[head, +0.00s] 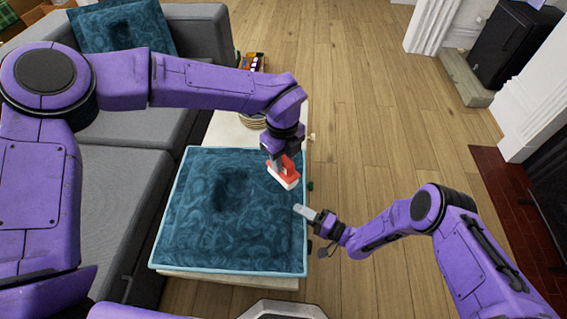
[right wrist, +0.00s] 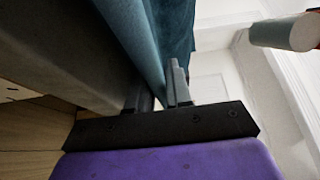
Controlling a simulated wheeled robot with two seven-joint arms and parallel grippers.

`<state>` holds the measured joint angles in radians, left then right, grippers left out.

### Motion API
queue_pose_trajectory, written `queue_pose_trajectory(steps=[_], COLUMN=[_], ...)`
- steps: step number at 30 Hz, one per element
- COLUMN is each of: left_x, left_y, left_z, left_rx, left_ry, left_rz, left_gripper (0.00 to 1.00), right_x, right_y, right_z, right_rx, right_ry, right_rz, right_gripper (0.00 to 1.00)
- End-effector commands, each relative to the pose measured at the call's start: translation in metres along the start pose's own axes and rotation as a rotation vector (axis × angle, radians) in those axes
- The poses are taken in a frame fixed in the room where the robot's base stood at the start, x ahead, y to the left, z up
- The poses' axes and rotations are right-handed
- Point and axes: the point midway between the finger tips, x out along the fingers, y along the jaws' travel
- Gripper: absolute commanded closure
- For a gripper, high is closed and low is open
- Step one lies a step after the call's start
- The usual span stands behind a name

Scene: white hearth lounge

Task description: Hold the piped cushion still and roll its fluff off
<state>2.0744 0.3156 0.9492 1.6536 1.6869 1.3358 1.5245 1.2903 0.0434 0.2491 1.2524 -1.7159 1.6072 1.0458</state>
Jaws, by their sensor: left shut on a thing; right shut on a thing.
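The teal cushion (head: 235,215) with pale blue piping lies flat on a low table, a dark dent in its middle. My left gripper (head: 279,160) is shut on a red and white lint roller (head: 286,178) over the cushion's right part, near the edge; I cannot tell whether it touches. The white roller also shows apart from the cloth in the right wrist view (right wrist: 283,34). My right gripper (head: 304,212) is shut on the cushion's right edge; the cloth (right wrist: 158,50) runs between its fingers (right wrist: 160,95). I cannot make out any fluff.
The table (head: 230,132) shows pale beyond the cushion, with a stack of round coasters (head: 252,120) and a small box of colourful things (head: 250,62). A grey sofa (head: 120,190) with another teal cushion (head: 120,28) stands left. Wooden floor (head: 390,120) is clear at right.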

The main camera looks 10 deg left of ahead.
Motion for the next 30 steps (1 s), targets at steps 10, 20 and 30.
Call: queue_pose_trajectory(steps=[10, 20, 30], left_x=[-0.002, -0.002, -0.002], left_y=[0.0, 0.0, 0.0], left_z=[0.0, 0.0, 0.0], left_rx=[0.0, 0.0, 0.001], left_ry=[0.0, 0.0, 0.0], left_rz=[-0.001, -0.001, -0.001], left_gripper=[1.0, 1.0, 1.0], right_x=[0.0, 0.0, -0.016], right_y=[0.0, 0.0, 0.001], right_z=[0.0, 0.0, -0.001], right_rx=[0.0, 0.0, -0.001], right_ry=[0.001, 0.001, 0.001], right_rz=[-0.001, -0.001, 0.003], right_gripper=[1.0, 0.51, 0.51])
